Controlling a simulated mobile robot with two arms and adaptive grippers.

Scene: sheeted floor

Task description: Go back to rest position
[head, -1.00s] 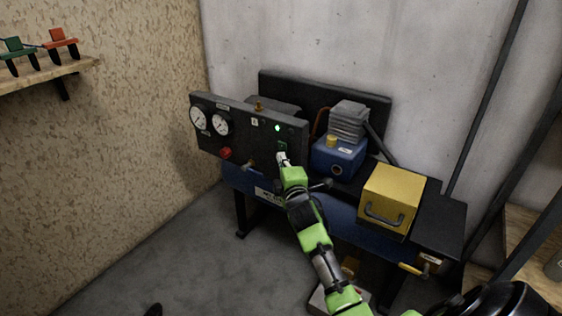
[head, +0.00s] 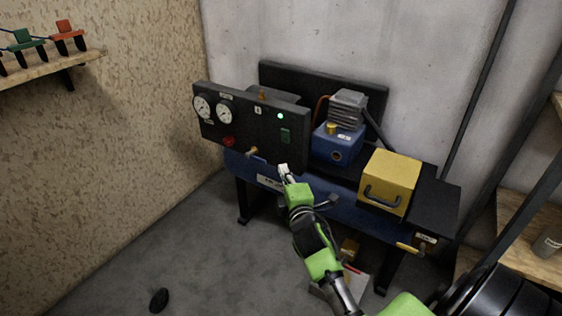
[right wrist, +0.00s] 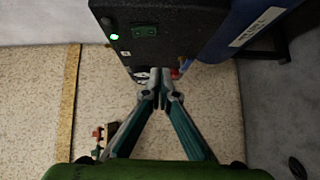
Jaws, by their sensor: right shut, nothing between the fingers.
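My right gripper (head: 284,170) is shut and empty in the head view. It is in front of the lower right part of the black control panel (head: 240,128), below the green switch (head: 286,136). In the right wrist view, the shut fingertips of my right gripper (right wrist: 160,80) show just below the panel (right wrist: 165,20), partly covering its edge. A small green lamp (head: 281,116) is lit on the panel. My left gripper is not in view.
The panel stands on a bench with a blue front (head: 345,210). A blue pump (head: 337,143) and a yellow box (head: 390,180) sit on the bench. A wooden shelf (head: 50,72) is on the left wall. Wooden shelving (head: 535,240) stands at the right. Grey floor (head: 200,260) is open at the left front.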

